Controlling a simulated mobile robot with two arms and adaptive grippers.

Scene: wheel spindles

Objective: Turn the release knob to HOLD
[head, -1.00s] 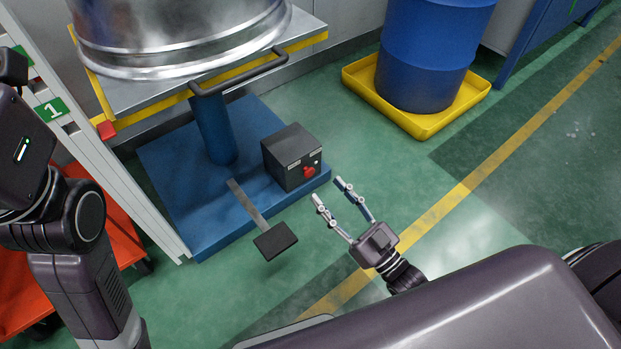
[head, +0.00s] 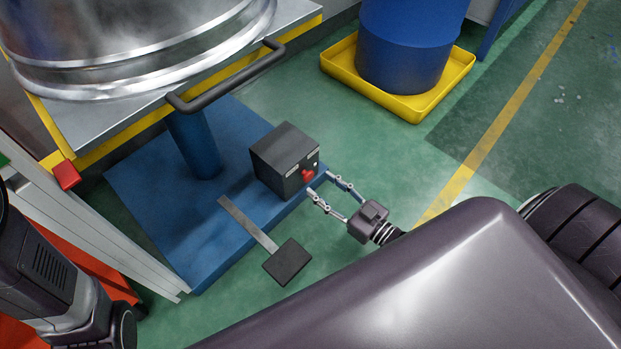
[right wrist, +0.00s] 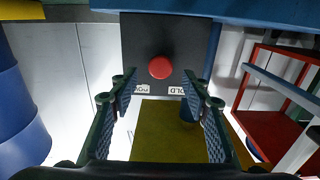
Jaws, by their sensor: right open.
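The release knob (head: 307,175) is red and sits on the front of a dark box (head: 285,160) on the blue base. In the right wrist view the knob (right wrist: 160,67) is a round red disc, centred ahead between the finger lines. Two white labels show beside it in that view; the right one, HOLD (right wrist: 184,90), appears upside down. The knob's pointing direction is unclear. My right gripper (head: 320,184) is open and empty, its fingertips just in front of the knob, seemingly apart from it. My left gripper is out of view.
A foot pedal (head: 287,262) sticks out from the blue base (head: 150,190). A lift table with a black handle (head: 228,78) carries a steel drum (head: 130,40) above. A blue drum (head: 408,45) stands in a yellow tray (head: 420,108) behind. Green floor is clear at right.

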